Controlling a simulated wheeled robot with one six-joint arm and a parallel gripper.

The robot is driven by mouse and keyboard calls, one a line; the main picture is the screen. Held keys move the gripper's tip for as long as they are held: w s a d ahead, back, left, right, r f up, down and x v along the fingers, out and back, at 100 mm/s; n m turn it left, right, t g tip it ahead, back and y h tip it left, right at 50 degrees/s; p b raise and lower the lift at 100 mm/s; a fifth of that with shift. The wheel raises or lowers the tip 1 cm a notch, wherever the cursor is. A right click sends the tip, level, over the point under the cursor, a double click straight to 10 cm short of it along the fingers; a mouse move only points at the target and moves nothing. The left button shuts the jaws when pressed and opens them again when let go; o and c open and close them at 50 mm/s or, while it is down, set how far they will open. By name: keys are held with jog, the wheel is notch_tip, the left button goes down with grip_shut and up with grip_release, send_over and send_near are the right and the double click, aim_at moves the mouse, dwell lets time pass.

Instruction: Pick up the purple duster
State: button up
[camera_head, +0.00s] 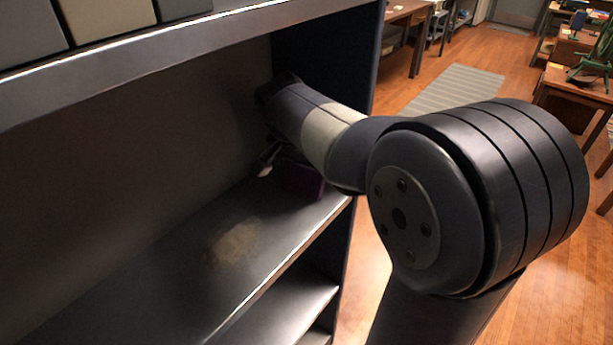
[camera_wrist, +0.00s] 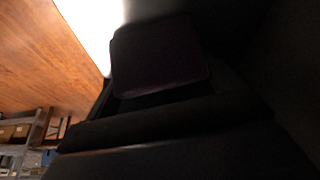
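A dark purple block, which looks like the purple duster (camera_head: 302,180), is on the grey shelf at its far right end, in shadow below my arm. In the wrist view a dark purple block (camera_wrist: 158,58) fills the upper middle, close to the camera. My gripper (camera_head: 268,160) reaches into the shelf at the far end, beside the block and partly hidden by my wrist. A small pale tip shows just left of the block. The fingers are too dark to tell whether they are open, or whether they touch the block.
The shelf (camera_head: 160,285) is bare in front, apart from a pale worn patch (camera_head: 235,243). An upper shelf board (camera_head: 190,52) with boxes runs overhead, and a dark side panel (camera_head: 325,50) closes the far end. Wooden floor and tables lie to the right.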

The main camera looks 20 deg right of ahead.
jog(key=c, duration=0.5)
jog(key=shift+s+r, duration=0.2)
jog(key=shift+r, duration=0.25)
notch_tip(320, 180, up, 6)
jog(key=s+a+b, duration=0.2)
jog(key=s+a, duration=0.1)
jog(key=s, duration=1.6)
jog(key=shift+s, duration=0.2)
